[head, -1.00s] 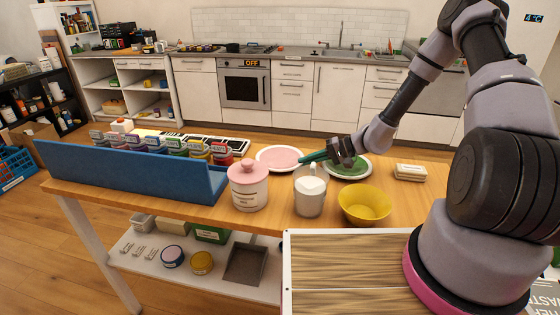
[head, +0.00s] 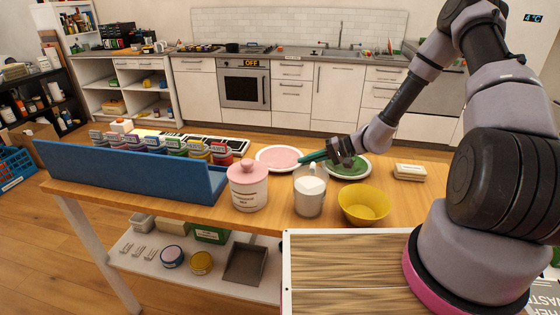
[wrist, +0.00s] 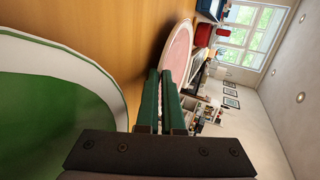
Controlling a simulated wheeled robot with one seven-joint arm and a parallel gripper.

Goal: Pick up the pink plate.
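The pink plate (head: 279,157), with a white rim, lies on the wooden table behind the pink-lidded canister; it also shows past the fingertips in the wrist view (wrist: 179,52). My gripper (head: 303,161) reaches in from the right, low over the table, with its green fingers at the plate's right rim. In the wrist view the two fingers (wrist: 161,72) are close together, with the plate's near rim running into the narrow gap between their tips. The plate looks flat on the table; I see no clear lift.
A green plate (head: 346,171) lies under my wrist. A glass jar (head: 309,193), a yellow bowl (head: 364,204) and the pink-lidded canister (head: 248,188) stand in front. A blue divider (head: 130,172) with several small labelled containers is at left. Soap-like blocks (head: 410,172) lie right.

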